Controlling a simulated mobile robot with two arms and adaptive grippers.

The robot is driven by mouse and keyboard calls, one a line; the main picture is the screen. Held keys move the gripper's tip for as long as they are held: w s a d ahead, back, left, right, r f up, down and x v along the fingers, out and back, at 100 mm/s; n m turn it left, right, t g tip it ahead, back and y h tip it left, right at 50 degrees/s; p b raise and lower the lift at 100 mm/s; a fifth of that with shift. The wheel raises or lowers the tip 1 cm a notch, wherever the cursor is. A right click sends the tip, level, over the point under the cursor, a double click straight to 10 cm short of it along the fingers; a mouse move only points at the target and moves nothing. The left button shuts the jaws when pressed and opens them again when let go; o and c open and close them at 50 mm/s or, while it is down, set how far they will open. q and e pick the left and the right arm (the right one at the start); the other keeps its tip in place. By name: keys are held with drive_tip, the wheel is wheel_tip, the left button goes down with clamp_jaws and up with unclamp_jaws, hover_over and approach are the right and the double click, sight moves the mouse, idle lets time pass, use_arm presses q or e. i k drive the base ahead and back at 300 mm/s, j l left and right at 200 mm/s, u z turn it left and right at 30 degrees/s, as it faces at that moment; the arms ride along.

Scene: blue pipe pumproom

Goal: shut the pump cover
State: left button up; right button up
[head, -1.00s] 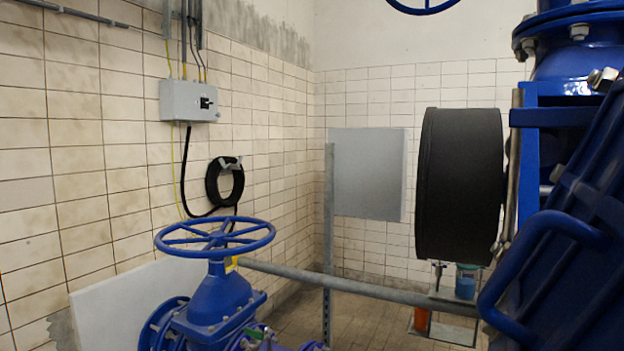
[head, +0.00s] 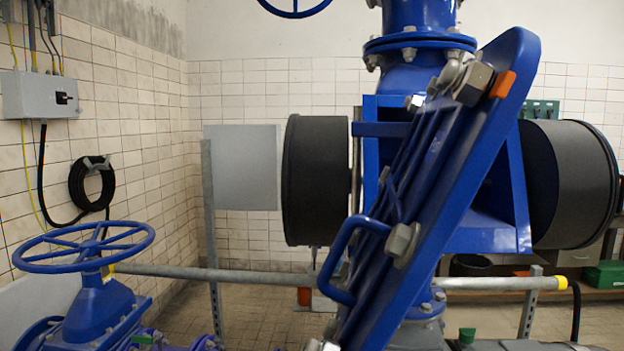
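The pump cover (head: 440,185) is a blue ribbed plate in the middle of the head view. It stands tilted, seen nearly edge-on, swung away from the blue pump housing (head: 505,220) behind it. A blue bar handle (head: 338,262) sticks out on its left side, and large bolts and an orange piece show along its edge. The cover hides part of the housing and its opening. Neither of my grippers is in the view.
A blue handwheel valve (head: 85,246) stands at the lower left. A grey horizontal pipe (head: 200,272) crosses behind the cover. Black drums (head: 316,180) flank the housing. A green box (head: 606,275) sits on a low shelf at the right. Tiled floor shows at the left centre.

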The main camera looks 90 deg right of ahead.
sight(450, 147)
drive_tip(key=k+z, duration=0.1)
drive_tip(key=z, duration=0.35)
drive_tip(key=l+z, duration=0.15)
drive_tip(key=z, duration=0.3)
drive_tip(key=k+l+z, duration=0.1)
drive_tip(key=z, duration=0.35)
drive_tip(key=l+z, duration=0.1)
drive_tip(key=z, duration=0.35)
